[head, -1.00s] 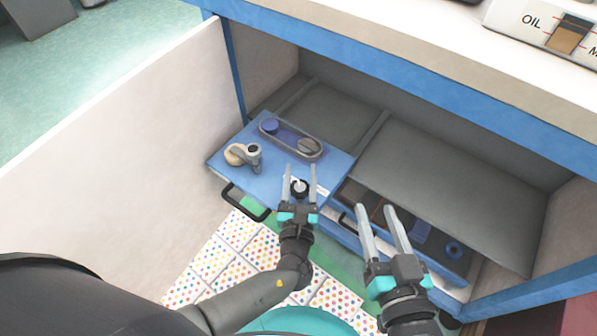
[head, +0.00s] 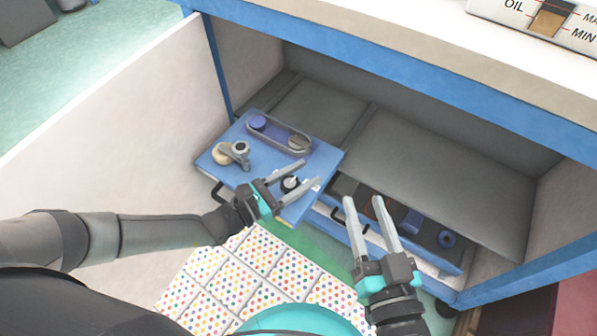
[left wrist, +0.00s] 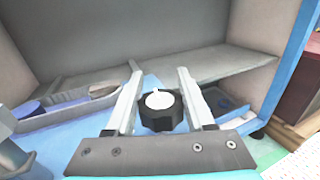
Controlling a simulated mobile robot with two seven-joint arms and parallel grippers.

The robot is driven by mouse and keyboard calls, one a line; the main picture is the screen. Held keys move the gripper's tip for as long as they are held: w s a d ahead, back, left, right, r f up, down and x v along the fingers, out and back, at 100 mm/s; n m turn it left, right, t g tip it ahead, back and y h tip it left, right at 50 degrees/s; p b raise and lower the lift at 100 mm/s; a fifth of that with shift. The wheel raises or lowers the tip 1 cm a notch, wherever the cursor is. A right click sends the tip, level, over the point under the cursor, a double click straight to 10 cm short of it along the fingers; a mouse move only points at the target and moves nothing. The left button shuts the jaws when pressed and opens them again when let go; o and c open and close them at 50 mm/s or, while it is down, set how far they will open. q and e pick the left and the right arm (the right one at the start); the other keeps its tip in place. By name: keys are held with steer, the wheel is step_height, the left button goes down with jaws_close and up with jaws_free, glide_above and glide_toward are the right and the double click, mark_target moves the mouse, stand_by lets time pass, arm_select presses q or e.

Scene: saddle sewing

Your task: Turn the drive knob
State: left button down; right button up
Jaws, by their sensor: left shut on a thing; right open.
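The drive knob (head: 289,184) is a black ribbed knob with a white pointer on top. It stands on the blue panel (head: 222,181) inside the open cabinet. My left gripper (head: 310,171) comes from the left and has one finger on either side of the knob. In the left wrist view the knob (left wrist: 160,120) sits between the two fingers, with its white pointer towards the top; the gripper is shut on it. My right gripper (head: 363,198) is open and empty, to the right of the panel, in front of the open drawer.
The panel also carries a beige-grey lever part (head: 239,150) and an oval belt housing with a blue wheel (head: 257,122). The drawer (head: 446,269) at right holds several small items. The cabinet's blue front edge (head: 400,97) passes above. A dotted mat (head: 235,275) lies below.

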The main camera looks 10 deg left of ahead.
arm_select(q)
steer(key=m+g+h, duration=0.2)
steer(key=g, duration=0.1)
steer(key=m+g+h, duration=0.1)
steer(key=m, duration=0.1)
steer(key=shift+s+d+r+g+h, duration=0.1)
steer(key=shift+s+d+g+h, duration=0.1)
steer(key=shift+d+g+h, duration=0.15)
steer(key=shift+s+d+m+g+h, duration=0.15)
steer(key=shift+m+g+h, duration=0.25)
steer(key=shift+m+g, duration=0.4)
steer(key=shift+s+m+g+h, duration=0.25)
steer(key=shift+m+g+h, duration=0.15)
steer(key=shift+g, duration=0.7)
steer(key=shift+s+d+m+g+h, duration=0.1)
steer(key=shift+s+m+g+h, duration=0.2)
steer(key=shift+m+g, duration=0.55)
steer(key=shift+g, duration=0.4)
steer(key=shift+c, duration=1.4)
jaws_free()
steer(key=shift+a, duration=0.1)
steer(key=shift+s+a, duration=0.2)
steer(key=shift+a, duration=1)
steer(key=shift+s+a, duration=0.2)
steer(key=shift+a, duration=1.05)
steer(key=shift+s+a, duration=0.2)
steer(key=shift+a, duration=1)
